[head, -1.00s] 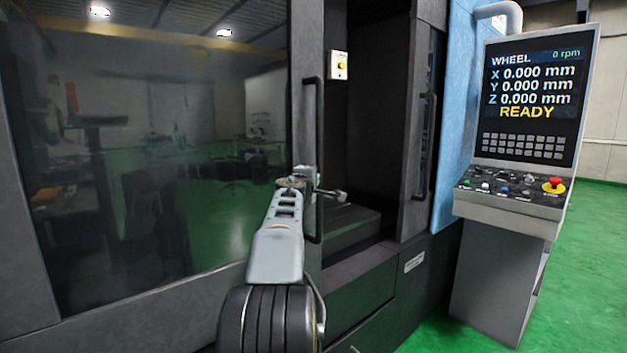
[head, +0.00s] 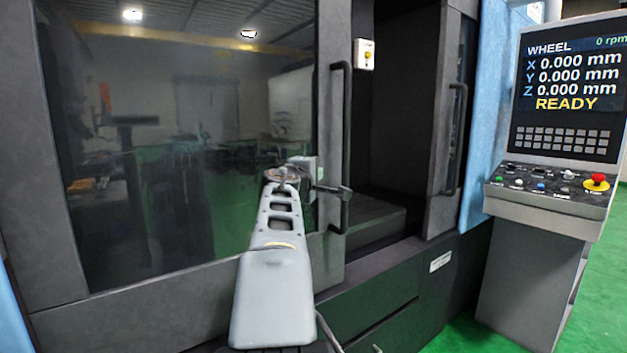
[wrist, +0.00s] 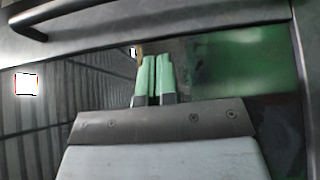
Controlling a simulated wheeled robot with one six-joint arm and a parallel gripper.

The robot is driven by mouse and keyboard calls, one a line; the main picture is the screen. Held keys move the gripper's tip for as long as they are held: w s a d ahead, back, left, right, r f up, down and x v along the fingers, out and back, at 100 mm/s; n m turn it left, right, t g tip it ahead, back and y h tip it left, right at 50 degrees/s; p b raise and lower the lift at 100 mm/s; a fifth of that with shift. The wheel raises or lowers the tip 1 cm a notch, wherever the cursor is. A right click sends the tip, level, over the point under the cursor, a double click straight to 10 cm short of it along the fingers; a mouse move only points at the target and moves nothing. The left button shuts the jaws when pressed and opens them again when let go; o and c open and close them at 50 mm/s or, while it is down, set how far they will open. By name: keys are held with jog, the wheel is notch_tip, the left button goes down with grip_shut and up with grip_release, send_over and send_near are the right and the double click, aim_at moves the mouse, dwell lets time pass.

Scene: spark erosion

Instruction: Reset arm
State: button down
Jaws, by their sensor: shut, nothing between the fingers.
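My gripper (wrist: 154,60) shows in the wrist view with its two green fingers side by side, shut and empty. A dark panel with glass surrounds it in that view; the exact distance is hard to tell. In the head view my grey arm (head: 275,265) reaches up in front of the machine's door (head: 190,281). Its far end overlaps the lower part of the dark door handle (head: 347,100); I cannot tell whether they touch. The gripper fingers are not clear in the head view.
The machine's opening (head: 385,150) is dark, right of the handle. A control console (head: 545,175) reads READY, with a red emergency button (head: 596,182). Green floor (head: 605,290) is free beyond the console. A dark bar (wrist: 75,10) crosses the upper left of the wrist view.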

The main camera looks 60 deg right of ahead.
jog(key=shift+s+a, duration=0.1)
jog(key=shift+a, duration=0.55)
notch_tip(320, 180, down, 10)
jog(key=a+m+g+y, duration=0.1)
jog(key=a+m+y, duration=0.1)
jog(key=m+y, duration=0.2)
jog(key=w+a+f+m+t+y+p, duration=0.1)
jog(key=w+a+f+y+p, duration=0.15)
jog(key=a+f, duration=0.4)
jog(key=w+a+f+t+y+p, duration=0.1)
jog(key=w+a+f+y+p, duration=0.2)
jog(key=a, duration=0.6)
jog(key=s+a+f+n+y+p, duration=0.1)
jog(key=a+n+y+p, duration=0.1)
jog(key=a, duration=1.1)
jog(key=s+a+f+n+y+p, duration=0.1)
jog(key=a+y+p, duration=0.4)
jog(key=a, duration=0.9)
jog(key=shift+s+a+f+n+y+p, duration=0.3)
jog(key=shift+s+f+n+y, duration=0.15)
jog(key=shift+y, duration=0.3)
jog(key=shift+d, duration=0.2)
